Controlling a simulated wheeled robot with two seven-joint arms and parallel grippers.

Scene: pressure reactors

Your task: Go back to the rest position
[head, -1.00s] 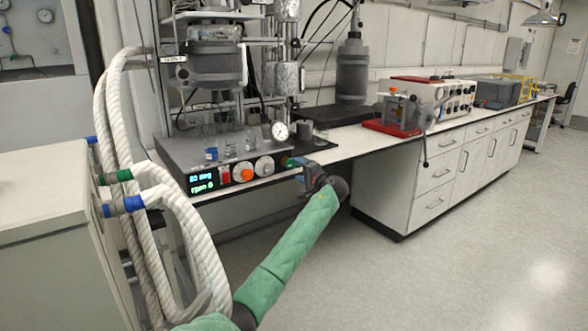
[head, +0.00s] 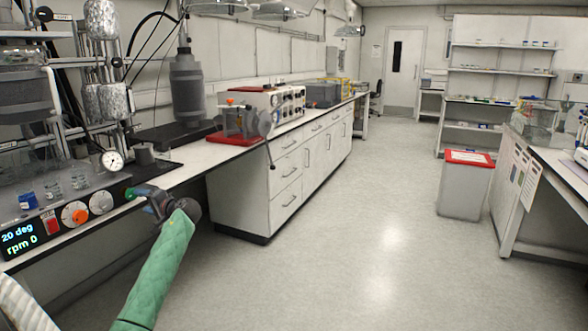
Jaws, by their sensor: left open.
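My left gripper (head: 140,193) is at the end of my green-sleeved arm, which comes in from the lower left. It is open, at the front right corner of the reactor's control unit (head: 90,198), close to a green knob there. I cannot tell whether it touches the knob. The unit's display (head: 19,238) reads "20 deg" and "rpm 0", with a red switch (head: 52,222), an orange-centred knob (head: 75,214) and a grey knob (head: 101,202) beside it. My right gripper is not in view.
The long bench (head: 240,187) runs back along the left wall, with a red-based device (head: 238,138) on it. A red-lidded bin (head: 465,185) stands on the right, near another bench (head: 545,205). The floor (head: 350,235) between them is clear.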

